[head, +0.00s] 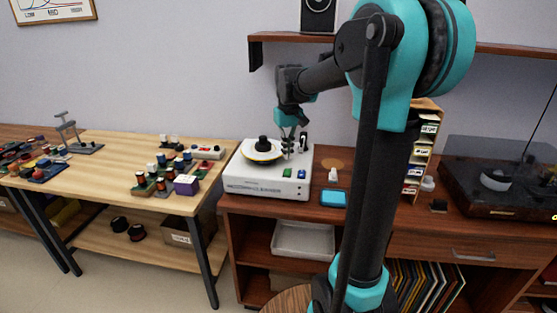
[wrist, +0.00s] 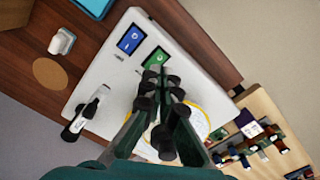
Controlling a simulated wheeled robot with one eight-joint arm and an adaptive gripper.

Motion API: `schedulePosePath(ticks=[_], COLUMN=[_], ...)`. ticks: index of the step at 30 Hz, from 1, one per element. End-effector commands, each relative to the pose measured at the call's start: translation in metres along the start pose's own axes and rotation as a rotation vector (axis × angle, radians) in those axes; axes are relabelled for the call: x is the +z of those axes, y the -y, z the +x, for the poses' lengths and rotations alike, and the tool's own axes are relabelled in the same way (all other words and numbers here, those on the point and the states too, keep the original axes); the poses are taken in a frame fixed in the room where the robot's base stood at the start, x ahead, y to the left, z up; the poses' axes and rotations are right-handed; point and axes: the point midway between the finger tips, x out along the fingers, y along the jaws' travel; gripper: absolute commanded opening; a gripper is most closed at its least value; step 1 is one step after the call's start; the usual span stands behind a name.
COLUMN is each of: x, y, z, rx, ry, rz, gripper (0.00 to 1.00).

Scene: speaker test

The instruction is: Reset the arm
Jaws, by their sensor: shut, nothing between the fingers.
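My arm (head: 375,150) rises in front and bends left at the top in the head view. My gripper (head: 289,150) hangs pointing down over the right part of a white record cleaning machine (head: 265,186). In the wrist view my gripper (wrist: 160,75) is shut and empty, with its fingertips near a green switch (wrist: 156,58). A blue switch (wrist: 131,39) is beside it. I cannot tell whether the fingertips touch the machine. The fingers partly hide the machine's round yellow-rimmed platter (head: 262,151).
The machine stands on a brown cabinet (head: 270,206) with a blue pad (head: 333,198), a small white bottle (head: 333,175) and a card rack (head: 420,150). A turntable (head: 495,180) is at right. A wooden workbench (head: 110,160) with small parts is at left. A shelf (head: 285,37) hangs above.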

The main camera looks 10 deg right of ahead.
Motion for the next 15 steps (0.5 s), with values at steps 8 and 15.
schedulePosePath(ticks=[8, 15], x=[0.084, 0.178], y=[-0.003, 0.001], z=[0.067, 0.138], rx=[0.015, 0.029], ry=[-0.137, -0.289], rz=[0.081, 0.166], gripper=[0.0, 0.0])
